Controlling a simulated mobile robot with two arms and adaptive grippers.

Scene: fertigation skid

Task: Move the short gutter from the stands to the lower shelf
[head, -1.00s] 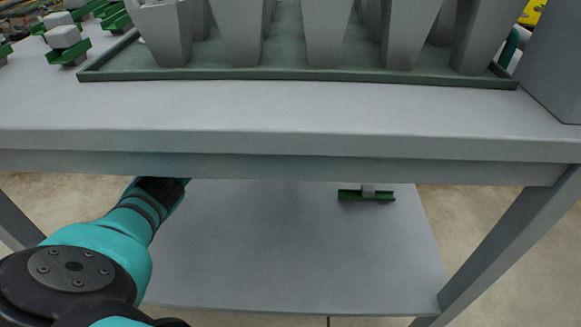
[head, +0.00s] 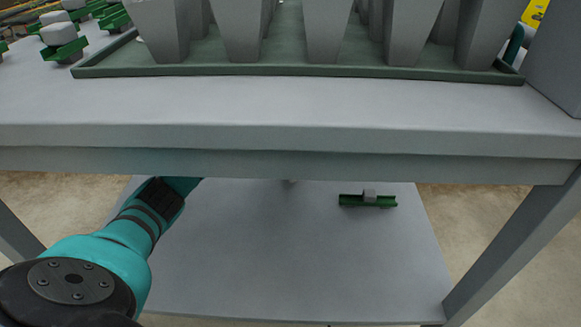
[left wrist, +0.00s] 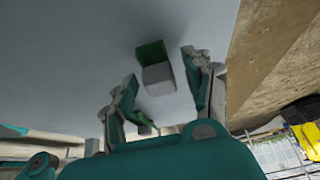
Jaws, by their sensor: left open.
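A short green gutter (head: 355,201) with a small grey block (head: 370,195) on it lies on the lower shelf (head: 290,260), right of the middle. My left arm comes in from the left and reaches under the tabletop, whose edge hides most of the gripper in the head view. In the left wrist view my left gripper (left wrist: 162,82) is open, its fingers on either side of the gutter (left wrist: 150,52) and its grey block (left wrist: 158,78). I cannot tell whether the fingers touch them. My right gripper is not in view.
The tabletop (head: 300,105) overhangs the shelf, and a table leg (head: 515,240) stands at the right. On top are a green tray (head: 290,71) with several tapered grey pieces, green pieces with pale blocks (head: 62,35) at the left, and a grey box (head: 555,65). Much of the shelf is bare.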

